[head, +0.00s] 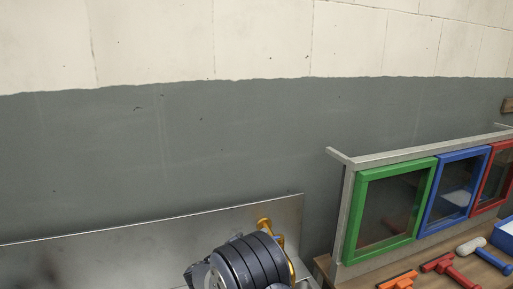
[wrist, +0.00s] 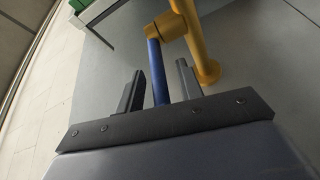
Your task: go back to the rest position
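My gripper (wrist: 160,68) is open in the wrist view, its two dark fingers apart. A blue lever (wrist: 156,72) lies in line with the gap between them, with space showing on both sides. I cannot tell whether it is between the fingers or beyond them. The lever joins a yellow pipe fitting (wrist: 205,65) that stands out from a grey metal surface. In the head view the yellow fitting (head: 265,224) shows behind my dark arm, which hides my fingers and the lever.
A metal backboard (head: 150,235) runs along the grey wall. At right a rack holds green (head: 352,215), blue (head: 428,225) and red (head: 478,208) framed doors. Before it on a wooden bench lie orange (head: 398,281), red (head: 447,268) and blue-handled (head: 490,256) tools and a blue bin (head: 503,240).

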